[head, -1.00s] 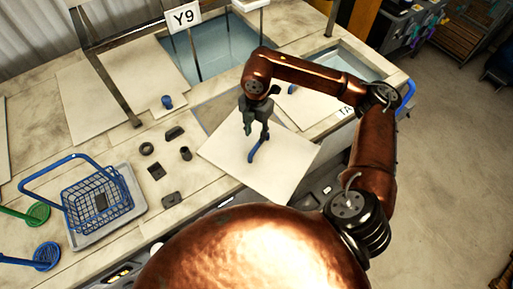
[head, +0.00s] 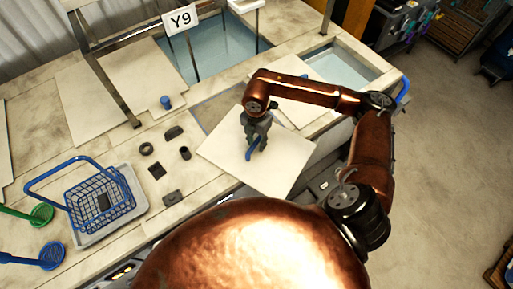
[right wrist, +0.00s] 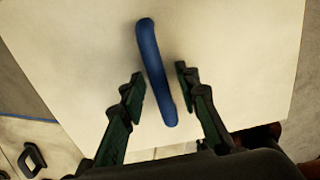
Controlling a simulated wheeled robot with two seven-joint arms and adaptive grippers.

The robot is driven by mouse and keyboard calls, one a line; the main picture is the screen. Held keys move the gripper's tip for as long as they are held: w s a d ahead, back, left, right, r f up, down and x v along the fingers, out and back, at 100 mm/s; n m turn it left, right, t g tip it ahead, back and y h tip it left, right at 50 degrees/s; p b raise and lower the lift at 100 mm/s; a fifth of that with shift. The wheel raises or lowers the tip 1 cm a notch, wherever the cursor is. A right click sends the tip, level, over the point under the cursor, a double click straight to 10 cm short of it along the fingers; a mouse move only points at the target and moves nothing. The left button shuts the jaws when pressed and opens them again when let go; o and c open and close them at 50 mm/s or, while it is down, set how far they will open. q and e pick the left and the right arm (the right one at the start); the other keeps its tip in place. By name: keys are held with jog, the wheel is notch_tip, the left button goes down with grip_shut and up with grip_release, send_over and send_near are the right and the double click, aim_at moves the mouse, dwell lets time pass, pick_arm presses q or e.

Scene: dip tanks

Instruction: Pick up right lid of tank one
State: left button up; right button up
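A pale square lid (head: 275,178) with a blue bar handle (head: 252,153) lies turned askew at the counter's front, partly over a tank opening. My right gripper (head: 259,146) is just above it at the handle. In the right wrist view, the lid (right wrist: 235,45) fills most of the picture. The blue handle (right wrist: 155,70) runs between the two fingers of my right gripper (right wrist: 160,78), which are open with a gap on both sides. Another pale lid (head: 297,108) is partly hidden behind my right arm. My left gripper is not in view.
Water-filled tanks (head: 215,50) lie behind, with a Y9 sign (head: 180,18) on a frame. A blue wire basket (head: 100,203) stands in a grey tray (head: 133,200) at left. Several small dark parts (head: 171,199) lie between the tray and the lid.

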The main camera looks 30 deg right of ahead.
grip_shut()
jog(key=shift+r, duration=0.1)
dwell(0.6)
